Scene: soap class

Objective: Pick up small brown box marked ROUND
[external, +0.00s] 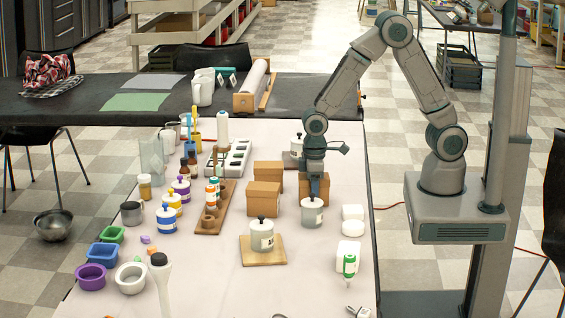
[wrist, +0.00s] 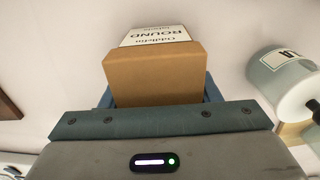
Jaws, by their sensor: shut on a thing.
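The small brown box marked ROUND (wrist: 155,75) sits between my gripper's two blue fingers in the wrist view, with its white label upside down at the top of the picture. My gripper (wrist: 158,98) is shut on it. In the external view my gripper (external: 314,196) points down at the right part of the white table, and the brown box (external: 305,187) shows partly behind the fingers. I cannot tell whether its underside touches the table.
A white lidded jar (external: 312,214) stands just in front of my gripper; it also shows in the wrist view (wrist: 285,80). Two other brown boxes (external: 267,172) (external: 262,196) stand to the left. Another jar (external: 262,238) sits on a wooden board. White blocks (external: 352,221) lie at right.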

